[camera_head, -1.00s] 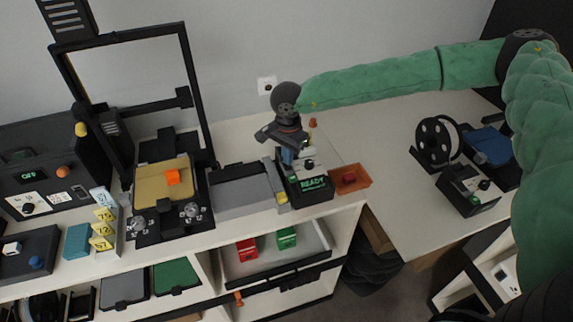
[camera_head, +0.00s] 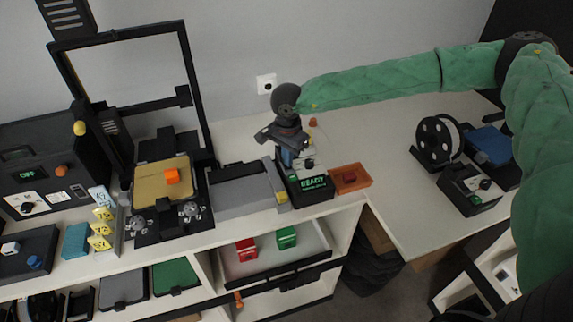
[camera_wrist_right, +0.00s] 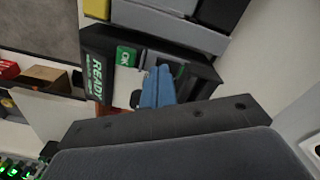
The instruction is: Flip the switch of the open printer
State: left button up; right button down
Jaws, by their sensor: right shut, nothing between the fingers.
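The open-frame printer stands at the left in the head view, with a tall black frame (camera_head: 190,85), a tan bed (camera_head: 150,192) and an orange block (camera_head: 172,176) on the bed. To its right is a black control box with a green READY display (camera_head: 313,184). The READY display also shows in the wrist view (camera_wrist_right: 97,75), beside a green OK label (camera_wrist_right: 126,56). My right gripper (camera_head: 289,157) points down over this box, its blue fingers (camera_wrist_right: 157,88) shut and empty, close to its control face. The fingers hide part of that face; contact and switch position cannot be told.
A dark enclosed machine with an OFF display (camera_head: 32,175) stands at far left. An orange tray (camera_head: 352,180) with a red piece sits just right of the READY box. A spool unit (camera_head: 437,138) stands on the right table. Open white counter lies behind the tray.

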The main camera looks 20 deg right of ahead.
jog(key=shift+f+b, duration=0.5)
jog(key=shift+f, duration=0.1)
dwell(0.3)
jog(key=shift+r, duration=0.15)
jog(key=shift+r+p, duration=0.45)
jog(key=shift+r, duration=2.95)
